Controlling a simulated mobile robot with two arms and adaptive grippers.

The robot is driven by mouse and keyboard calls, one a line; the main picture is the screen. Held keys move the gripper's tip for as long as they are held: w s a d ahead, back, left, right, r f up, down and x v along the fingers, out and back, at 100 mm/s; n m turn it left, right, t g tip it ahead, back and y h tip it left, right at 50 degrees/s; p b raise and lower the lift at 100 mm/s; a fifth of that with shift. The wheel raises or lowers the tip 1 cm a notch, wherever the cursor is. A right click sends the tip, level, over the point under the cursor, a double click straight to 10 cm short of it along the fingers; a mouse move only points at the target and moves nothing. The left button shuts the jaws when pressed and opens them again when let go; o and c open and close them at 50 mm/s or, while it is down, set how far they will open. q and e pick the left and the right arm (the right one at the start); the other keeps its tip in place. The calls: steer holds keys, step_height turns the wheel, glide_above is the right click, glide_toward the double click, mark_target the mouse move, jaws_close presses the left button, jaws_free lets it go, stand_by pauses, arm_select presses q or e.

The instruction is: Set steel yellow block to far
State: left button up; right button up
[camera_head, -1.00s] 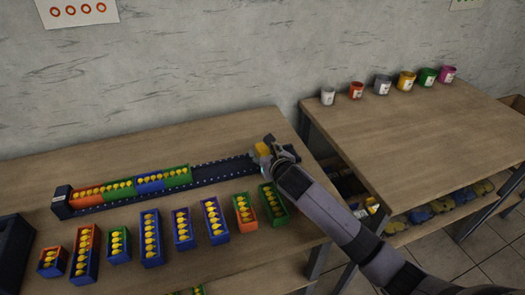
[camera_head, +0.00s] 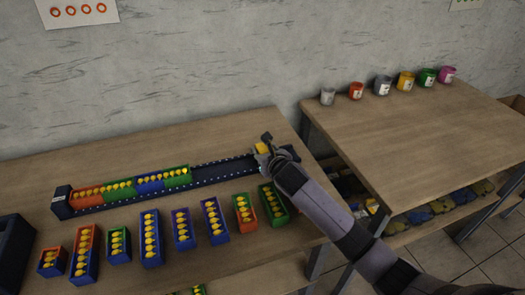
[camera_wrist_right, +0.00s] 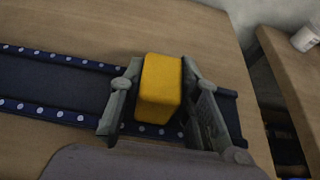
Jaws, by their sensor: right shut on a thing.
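The yellow block (camera_wrist_right: 159,88) sits between the fingers of my right gripper (camera_wrist_right: 160,105) in the right wrist view, over the right end of the dark blue rail (camera_wrist_right: 50,85). In the head view the block (camera_head: 262,148) shows partly beside my right gripper (camera_head: 272,153) at the rail's right end. The gripper is shut on the block. I cannot tell whether the block touches the rail bed. My left gripper is not in view.
A second table (camera_head: 420,135) at the right carries several paint cups (camera_head: 383,85). A gap separates the tables.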

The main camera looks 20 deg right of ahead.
jaws_close()
steer(key=shift+d, duration=0.25)
steer(key=d+p, duration=0.3)
steer(key=d, duration=0.4)
steer(key=shift+w+d+r, duration=0.1)
steer(key=shift+w+d, duration=0.05)
steer(key=shift+d, duration=0.1)
steer(key=shift+d+p, duration=0.3)
